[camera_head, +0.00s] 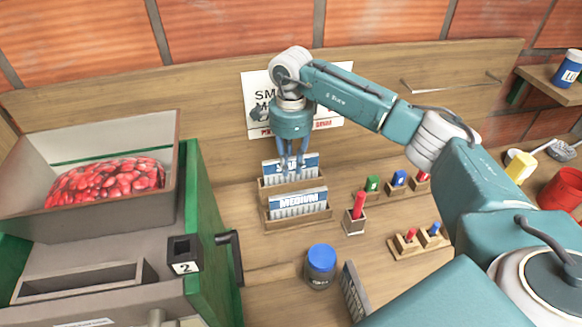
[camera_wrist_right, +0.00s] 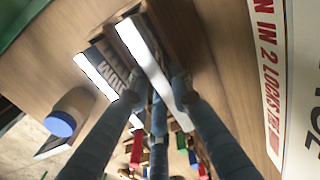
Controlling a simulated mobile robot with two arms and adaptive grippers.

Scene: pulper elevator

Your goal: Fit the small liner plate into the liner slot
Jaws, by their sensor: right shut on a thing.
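The small liner plate (camera_head: 282,165) is grey with a blue label, mostly covered by the fingers. It stands in the rear wooden rack (camera_head: 266,184). My right gripper (camera_head: 291,166) comes down from above and is shut on its top edge; whether the plate has lifted is unclear. In the right wrist view the fingers (camera_wrist_right: 160,95) close around a pale-edged plate (camera_wrist_right: 140,45). The medium liner plate (camera_head: 298,202) stands in the front rack. A rectangular opening (camera_head: 80,283) on the machine at left may be the liner slot. My left gripper is not in view.
A hopper (camera_head: 100,208) of red cherries tops the green machine, with a black handle (camera_head: 236,258) on its side. A blue-lidded jar (camera_head: 320,265), another leaning plate (camera_head: 354,292) and small colored pieces in wooden holders (camera_head: 418,241) stand on the bench.

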